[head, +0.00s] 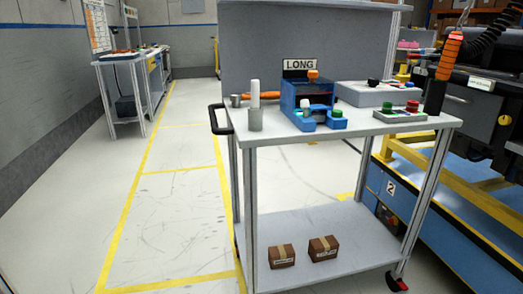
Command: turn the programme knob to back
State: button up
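A trolley (285,133) carries several devices on its top. A light grey box (352,96) at its back right has a dark round knob (373,83) on top; this may be the programme knob, but it is too small to read its pointer or any markings. A blue device (303,97) stands left of it with an orange knob-like part (313,75) on top and a sign reading LONG (300,64) behind. A grey panel (380,117) with green and red buttons lies at the front right. My gripper is not in view.
A white cylinder in a grey holder (255,122) stands at the trolley's left, by a black handle (217,120). A blue machine base (450,215) stands right. The floor (165,205) left of the trolley is clear.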

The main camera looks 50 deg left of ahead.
aim_at(373, 83)
jog(key=u, duration=1.4)
